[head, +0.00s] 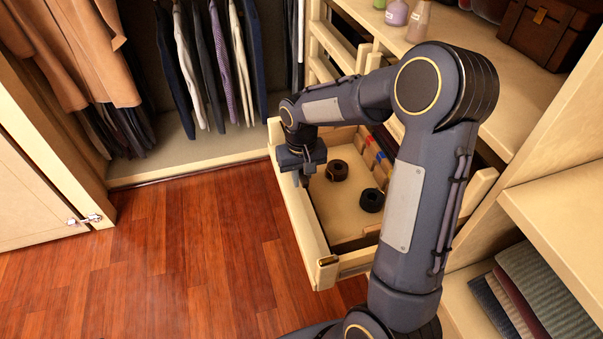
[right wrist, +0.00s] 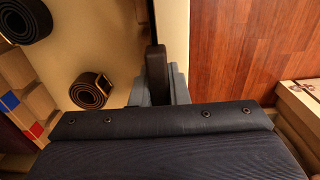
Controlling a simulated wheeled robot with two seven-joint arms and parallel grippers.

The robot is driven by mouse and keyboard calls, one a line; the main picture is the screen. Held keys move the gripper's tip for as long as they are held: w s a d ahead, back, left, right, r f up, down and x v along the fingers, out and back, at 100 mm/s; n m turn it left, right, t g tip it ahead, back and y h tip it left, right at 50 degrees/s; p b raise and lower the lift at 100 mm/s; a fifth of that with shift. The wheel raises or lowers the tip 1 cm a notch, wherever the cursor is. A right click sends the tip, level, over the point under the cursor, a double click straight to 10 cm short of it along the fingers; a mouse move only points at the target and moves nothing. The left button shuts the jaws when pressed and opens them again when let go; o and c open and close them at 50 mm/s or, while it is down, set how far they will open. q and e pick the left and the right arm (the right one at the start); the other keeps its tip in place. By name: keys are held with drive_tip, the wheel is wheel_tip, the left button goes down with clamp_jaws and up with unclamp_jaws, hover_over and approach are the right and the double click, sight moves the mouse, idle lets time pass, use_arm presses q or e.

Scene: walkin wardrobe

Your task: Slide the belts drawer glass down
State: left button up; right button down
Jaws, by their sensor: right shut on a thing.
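The belts drawer (head: 305,225) is pulled out, its light wooden front panel facing left in the head view. Rolled dark belts lie inside, one (head: 337,170) near my gripper and one (head: 371,200) nearer the front. My right gripper (head: 304,178) points down at the top of the front panel. I cannot make out a separate glass pane. My right arm covers part of the drawer. My left gripper is not in view.
Hanging clothes (head: 215,60) fill the back. Shelves with bottles (head: 397,12) and a brown box (head: 540,30) are at right, with folded textiles (head: 540,290) below. The wooden floor (head: 180,260) left of the drawer is clear. A cabinet door (head: 35,190) stands at far left.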

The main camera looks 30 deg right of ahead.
drive_tip(key=c, duration=1.4)
unclamp_jaws()
drive_tip(key=shift+f, duration=0.25)
drive_tip(key=shift+r, duration=0.1)
wheel_tip(320, 180, up, 8)
drive_tip(key=shift+f+p, duration=0.15)
drive_tip(key=shift+p, duration=0.65)
